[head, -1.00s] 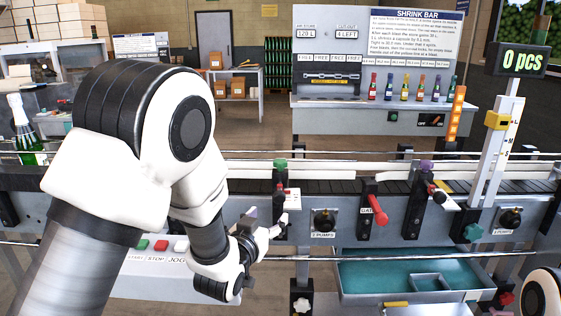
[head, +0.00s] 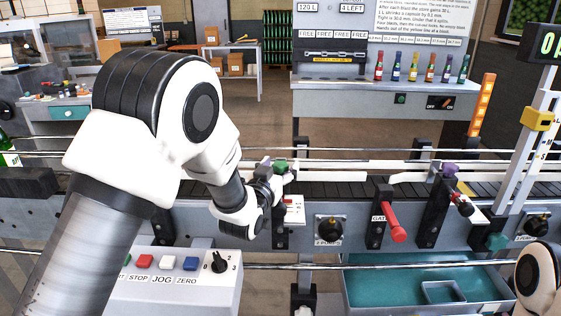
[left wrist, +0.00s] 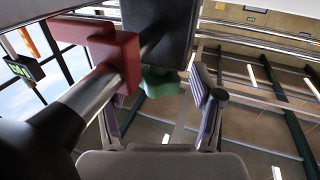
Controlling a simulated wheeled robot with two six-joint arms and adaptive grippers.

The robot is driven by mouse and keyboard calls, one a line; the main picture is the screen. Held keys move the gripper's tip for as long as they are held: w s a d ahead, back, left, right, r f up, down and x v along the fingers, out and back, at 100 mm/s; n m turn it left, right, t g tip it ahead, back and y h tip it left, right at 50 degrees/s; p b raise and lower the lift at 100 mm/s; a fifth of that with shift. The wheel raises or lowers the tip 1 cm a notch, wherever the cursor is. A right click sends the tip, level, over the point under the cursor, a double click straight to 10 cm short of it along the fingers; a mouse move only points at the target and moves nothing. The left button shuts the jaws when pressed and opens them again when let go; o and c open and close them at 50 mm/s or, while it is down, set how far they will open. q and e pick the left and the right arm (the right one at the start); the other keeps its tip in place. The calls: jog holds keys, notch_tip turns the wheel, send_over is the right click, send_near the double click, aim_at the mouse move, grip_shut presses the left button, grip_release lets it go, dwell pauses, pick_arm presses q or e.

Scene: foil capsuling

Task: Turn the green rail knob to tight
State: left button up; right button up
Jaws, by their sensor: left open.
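The green rail knob (head: 280,166) sits on top of a black post at the conveyor's front rail. In the left wrist view the lobed green knob (left wrist: 162,81) shows beside a dark block and a red clamp (left wrist: 105,55) on a metal rod. My left gripper (head: 286,174) is at the knob in the head view. In the left wrist view my left gripper (left wrist: 160,100) is open, with a finger on each side of the knob and visible gaps. I cannot tell whether either finger touches it. My right gripper is out of view.
A purple knob (head: 450,170) tops another post to the right. A red gate handle (head: 392,222) and a black pump knob (head: 329,229) are on the front panel. A button box (head: 190,285) stands below my left arm. A teal tray (head: 390,286) lies lower right.

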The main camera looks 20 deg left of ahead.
pick_arm(q)
jog(key=shift+w, duration=0.45)
jog(key=shift+s+r, duration=0.15)
jog(key=shift+s+d, duration=0.1)
jog(key=shift+c, duration=0.9)
jog(key=c, duration=1)
